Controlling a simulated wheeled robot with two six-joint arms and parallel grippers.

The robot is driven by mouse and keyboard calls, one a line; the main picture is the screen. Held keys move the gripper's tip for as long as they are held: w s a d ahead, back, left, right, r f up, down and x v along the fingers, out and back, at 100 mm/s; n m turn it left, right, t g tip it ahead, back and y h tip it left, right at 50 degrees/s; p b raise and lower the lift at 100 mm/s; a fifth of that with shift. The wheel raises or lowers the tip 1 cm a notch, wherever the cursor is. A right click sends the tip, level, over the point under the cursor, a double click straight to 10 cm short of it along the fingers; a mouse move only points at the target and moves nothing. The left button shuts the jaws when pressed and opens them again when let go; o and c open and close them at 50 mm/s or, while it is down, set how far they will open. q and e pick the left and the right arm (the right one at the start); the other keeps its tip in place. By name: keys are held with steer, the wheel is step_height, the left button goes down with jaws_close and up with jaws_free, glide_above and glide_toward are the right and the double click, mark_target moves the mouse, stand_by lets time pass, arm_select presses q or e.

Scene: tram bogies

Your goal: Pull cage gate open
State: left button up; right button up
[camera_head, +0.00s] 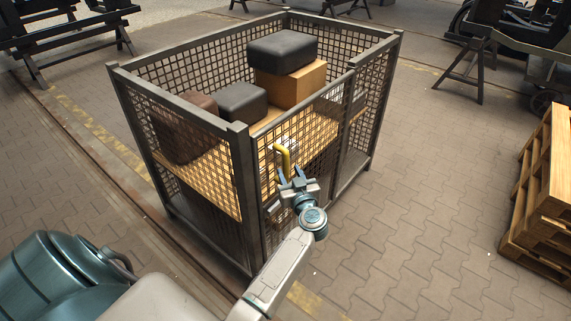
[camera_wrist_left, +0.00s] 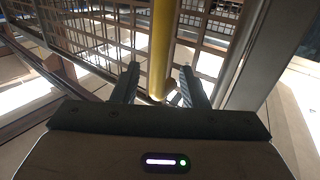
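The mesh cage (camera_head: 243,175) stands on the paving, with its gate (camera_head: 318,118) on the side facing front right. The gate looks shut, in line with the frame. A yellow upright handle (camera_head: 283,158) is on the gate near its left edge. My left gripper (camera_head: 291,174) is at the handle's lower part. In the left wrist view the yellow handle (camera_wrist_left: 161,35) stands between the two open fingers, with gaps visible on both sides. How deep it sits between them is hard to tell. My right gripper is not in view.
The cage holds dark cases (camera_head: 282,51) and a cardboard-coloured box (camera_head: 290,85). Wooden pallets (camera_head: 540,195) are stacked at the right. Trestles (camera_head: 467,72) stand at the back. Paving right of the cage, in front of the gate, is clear.

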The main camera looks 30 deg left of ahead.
mark_target(287, 167)
arm_select(q)
steer(key=shift+x, duration=2.4)
